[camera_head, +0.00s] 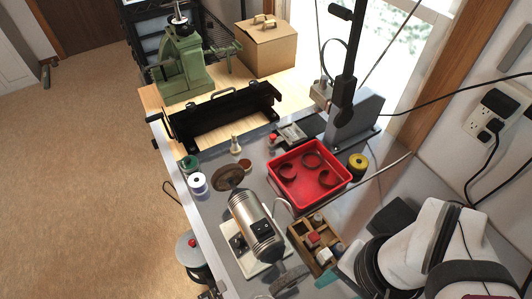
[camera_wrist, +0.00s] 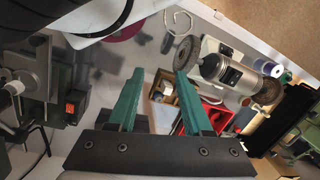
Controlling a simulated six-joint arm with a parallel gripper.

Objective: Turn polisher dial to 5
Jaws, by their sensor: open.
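The polisher (camera_head: 246,212) is a silver motor cylinder on a pale base, with a brown wheel (camera_head: 229,177) at its far end and a grey wheel (camera_head: 290,279) at its near end. It also shows in the wrist view (camera_wrist: 218,66), at upper right. Dark controls (camera_head: 238,243) sit on its left side; I cannot read a dial pointer or numbers. My gripper (camera_wrist: 160,75) has two teal fingers, spread apart with nothing held between them. In the head view its teal parts (camera_head: 328,278) show at the bottom, right of the polisher.
A wooden organizer (camera_head: 299,234) stands right of the polisher, near my gripper. Beyond it is a red tray (camera_head: 274,175) with brown rings. White (camera_head: 197,183) and yellow (camera_head: 357,162) spools, a black open-frame tray (camera_head: 178,128) and a green press (camera_head: 186,63) stand farther off.

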